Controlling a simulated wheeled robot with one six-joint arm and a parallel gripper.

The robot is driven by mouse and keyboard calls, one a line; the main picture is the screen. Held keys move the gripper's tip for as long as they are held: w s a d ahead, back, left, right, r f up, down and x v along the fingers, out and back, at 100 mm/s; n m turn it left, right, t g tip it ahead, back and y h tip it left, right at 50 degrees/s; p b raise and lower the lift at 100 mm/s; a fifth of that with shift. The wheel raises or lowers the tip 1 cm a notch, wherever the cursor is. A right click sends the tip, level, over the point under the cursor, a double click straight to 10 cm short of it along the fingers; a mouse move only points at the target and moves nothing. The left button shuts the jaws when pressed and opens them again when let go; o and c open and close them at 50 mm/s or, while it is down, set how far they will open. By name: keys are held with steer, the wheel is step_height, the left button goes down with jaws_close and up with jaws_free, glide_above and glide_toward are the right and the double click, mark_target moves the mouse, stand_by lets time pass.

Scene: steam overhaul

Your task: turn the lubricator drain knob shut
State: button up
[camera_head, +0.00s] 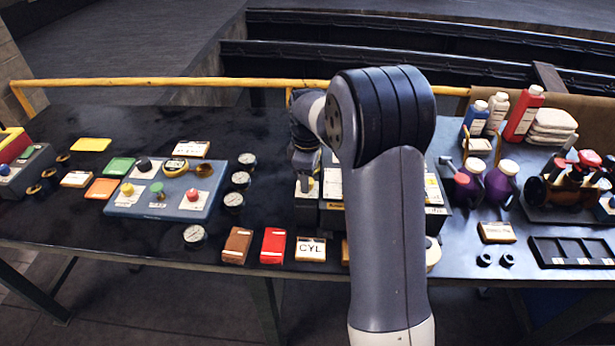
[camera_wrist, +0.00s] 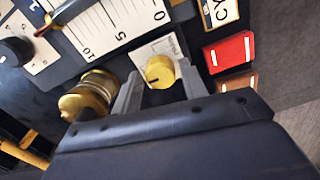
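The drain knob, a round yellow knob with a dark mark on its face, sits on a white label plate in the wrist view (camera_wrist: 160,71). My gripper (camera_wrist: 158,76) is open, with one finger on each side of the knob. I cannot tell whether the fingers touch it. In the head view my gripper (camera_head: 305,165) points down over the left side of the dark lubricator panel, and my arm hides much of that panel. A white scale plate (camera_wrist: 112,25) marked 0, 5 and 10 lies beside the knob in the wrist view.
A brass cylindrical fitting (camera_wrist: 88,95) stands close to the left finger. A red box (camera_head: 273,246), a brown box (camera_head: 237,245) and a CYL card (camera_head: 311,249) lie along the front edge. A blue panel with knobs (camera_head: 170,202) is to the left.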

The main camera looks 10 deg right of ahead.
steer(key=shift+o, duration=1)
step_height(320, 180, up, 11)
steer(key=b, duration=0.1)
steer(key=shift+f, duration=0.15)
step_height(320, 180, down, 11)
steer(key=shift+r+p, duration=0.1)
steer(key=shift+p, duration=0.45)
steer(key=shift+r, duration=0.1)
